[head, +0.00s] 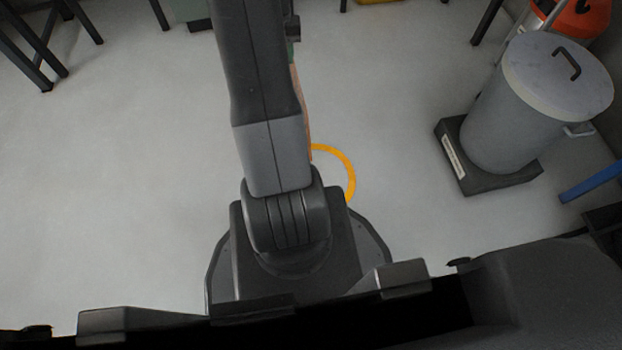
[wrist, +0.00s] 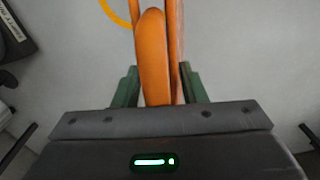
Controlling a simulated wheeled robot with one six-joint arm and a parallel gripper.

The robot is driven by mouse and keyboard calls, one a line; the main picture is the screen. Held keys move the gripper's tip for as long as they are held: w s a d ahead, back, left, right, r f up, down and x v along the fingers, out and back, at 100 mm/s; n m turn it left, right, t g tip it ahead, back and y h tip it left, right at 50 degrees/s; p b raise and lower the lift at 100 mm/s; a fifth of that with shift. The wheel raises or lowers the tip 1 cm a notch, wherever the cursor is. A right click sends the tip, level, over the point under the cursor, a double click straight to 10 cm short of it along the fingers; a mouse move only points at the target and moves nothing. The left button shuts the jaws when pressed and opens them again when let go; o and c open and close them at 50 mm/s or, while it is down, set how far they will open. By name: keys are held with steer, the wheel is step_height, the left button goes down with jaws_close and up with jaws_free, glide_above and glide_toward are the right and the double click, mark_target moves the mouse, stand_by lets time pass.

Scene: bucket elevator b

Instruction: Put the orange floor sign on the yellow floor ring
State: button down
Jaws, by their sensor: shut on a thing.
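The orange floor sign (wrist: 152,60) is held between the green fingers of my gripper (wrist: 160,88) in the wrist view. It extends away from the fingers toward the top of that view. In the head view only a thin strip of the sign (head: 302,110) shows beside my arm; the rest is hidden behind it. The yellow floor ring (head: 349,172) lies on the floor just right of my arm, partly covered by my arm and base. Part of the ring (wrist: 115,14) also shows at the top left of the wrist view, beside the sign. I cannot tell the sign's height above the floor.
A grey lidded bin (head: 520,110) stands on a black platform (head: 490,182) at the right. An orange-red object (head: 582,18) is behind it, and a blue bar (head: 592,181) is at the right edge. Dark legs (head: 25,50) stand at the upper left. The left floor is clear.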

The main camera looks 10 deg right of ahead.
steer(key=s+d+f+m+b, duration=0.2)
steer(key=s+d+f+m, duration=0.1)
steer(key=s+d+f, duration=0.6)
step_height(320, 180, down, 9)
steer(key=b, duration=0.3)
steer(key=shift+s+a+r+b, duration=0.2)
steer(key=shift+s+a+b, duration=0.05)
steer(key=shift+a+b, duration=0.2)
steer(key=shift+f, duration=0.2)
steer(key=c, duration=0.9)
jaws_free()
steer(key=shift+r, duration=0.1)
step_height(320, 180, up, 12)
steer(key=p, duration=0.4)
steer(key=shift+r, duration=0.1)
